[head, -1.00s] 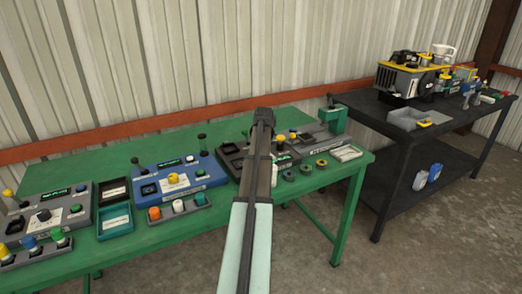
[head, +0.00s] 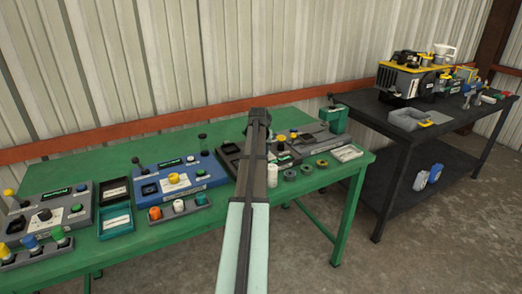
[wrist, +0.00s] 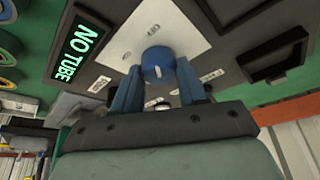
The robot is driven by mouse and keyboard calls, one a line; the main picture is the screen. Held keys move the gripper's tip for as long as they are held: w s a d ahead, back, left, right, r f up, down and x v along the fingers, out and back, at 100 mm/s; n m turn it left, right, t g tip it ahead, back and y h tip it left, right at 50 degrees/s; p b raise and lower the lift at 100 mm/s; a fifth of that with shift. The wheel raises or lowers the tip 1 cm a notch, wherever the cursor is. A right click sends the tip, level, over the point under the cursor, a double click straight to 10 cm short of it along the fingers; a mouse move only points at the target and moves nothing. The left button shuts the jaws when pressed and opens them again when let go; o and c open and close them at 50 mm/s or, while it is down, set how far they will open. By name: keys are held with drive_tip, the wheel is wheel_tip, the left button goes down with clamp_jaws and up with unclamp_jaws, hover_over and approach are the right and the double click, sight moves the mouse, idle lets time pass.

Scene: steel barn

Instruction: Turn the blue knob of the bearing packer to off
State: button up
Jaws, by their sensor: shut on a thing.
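The blue knob (wrist: 158,62) shows in the wrist view on a white plate (wrist: 150,30) of a dark grey machine panel. It has a small pale mark on its face. My gripper (wrist: 158,70) has its two blue fingers on either side of the knob, shut on it. In the head view the dark machine (head: 229,156) stands on the green table, partly behind my arm. My fingers and the knob are hidden there. A display (wrist: 80,45) on the panel reads "NO TUBE" in green.
The green table (head: 330,178) also holds a blue machine (head: 195,172), a grey machine (head: 75,212), trays and several rings (head: 306,170). A dark workbench (head: 385,110) with equipment stands at the right. A black recess (wrist: 272,60) lies beside the knob plate.

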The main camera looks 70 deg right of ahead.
drive_tip(key=o, duration=1.1)
drive_tip(key=shift+c, duration=0.2)
drive_tip(key=v, duration=1.4)
drive_tip(key=shift+w+f, duration=0.1)
